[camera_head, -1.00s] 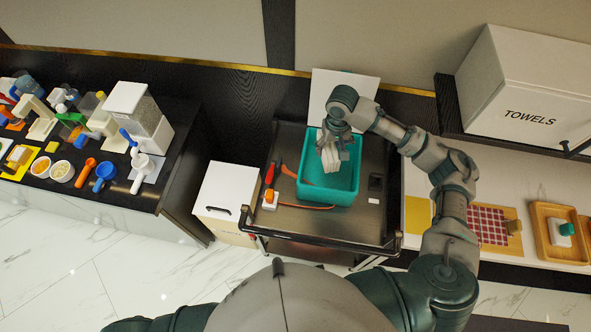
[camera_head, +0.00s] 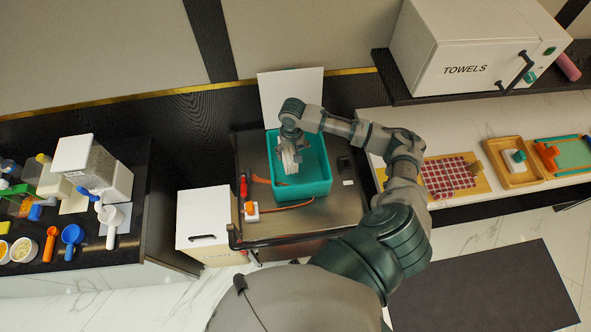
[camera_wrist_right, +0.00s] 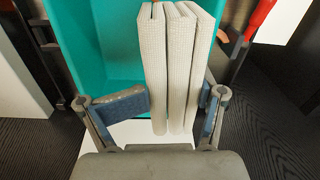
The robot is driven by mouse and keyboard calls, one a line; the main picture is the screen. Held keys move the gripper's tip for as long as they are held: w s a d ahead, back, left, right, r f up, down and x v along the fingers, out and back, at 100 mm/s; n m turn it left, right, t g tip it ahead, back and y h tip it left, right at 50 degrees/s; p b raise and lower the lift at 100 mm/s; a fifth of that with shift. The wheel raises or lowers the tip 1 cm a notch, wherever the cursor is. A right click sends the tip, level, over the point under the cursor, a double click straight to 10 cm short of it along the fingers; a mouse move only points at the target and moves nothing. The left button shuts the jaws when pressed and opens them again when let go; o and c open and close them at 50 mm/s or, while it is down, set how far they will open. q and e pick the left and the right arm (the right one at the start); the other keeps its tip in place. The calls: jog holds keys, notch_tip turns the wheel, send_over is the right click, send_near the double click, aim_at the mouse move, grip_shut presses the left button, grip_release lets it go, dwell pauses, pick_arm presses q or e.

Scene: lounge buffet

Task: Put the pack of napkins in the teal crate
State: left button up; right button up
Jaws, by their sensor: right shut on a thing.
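The teal crate (camera_head: 305,189) stands on the dark trolley top, in the middle of the head view. My right gripper (camera_head: 289,151) points down into the crate's opening, towards its left side. It is shut on the pack of napkins (camera_head: 286,168), a pale, folded, upright stack. In the right wrist view the napkins (camera_wrist_right: 172,65) stand between the two blue-padded fingers, with the crate's teal inside (camera_wrist_right: 112,45) behind them. I cannot tell whether the pack touches the crate floor. My left gripper is out of view.
On the trolley (camera_head: 335,205), a red-handled tool (camera_head: 243,187), an orange-and-white item (camera_head: 251,210) and an orange cable lie left of the crate. A white box (camera_head: 204,222) stands left of the trolley. Counters flank it, the right one below a TOWELS cabinet (camera_head: 465,70).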

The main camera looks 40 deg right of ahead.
jog(key=m+b, duration=0.1)
jog(key=b, duration=0.2)
send_over(301, 176)
notch_tip(301, 176, down, 6)
jog(key=r, duration=0.1)
jog(key=f, duration=0.6)
jog(key=shift+s+a+f, duration=0.1)
jog(key=shift+a, duration=0.25)
jog(key=shift+d+f, duration=0.15)
jog(key=shift+f, duration=0.2)
jog(key=f, duration=0.2)
jog(key=d+f, duration=0.1)
jog(key=f, duration=0.1)
jog(key=shift+d, duration=0.1)
jog(key=shift+c, duration=0.6)
jog(key=o, duration=1)
jog(key=shift+a, duration=0.25)
jog(key=shift+c, duration=0.2)
jog(key=o, duration=0.4)
jog(key=shift+a+r, duration=0.1)
jog(key=shift+a, duration=0.05)
jog(key=shift+o, duration=0.3)
jog(key=shift+a, duration=0.15)
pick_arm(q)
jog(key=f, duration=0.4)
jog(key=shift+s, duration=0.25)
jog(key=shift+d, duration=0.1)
pick_arm(e)
jog(key=shift+d, duration=0.25)
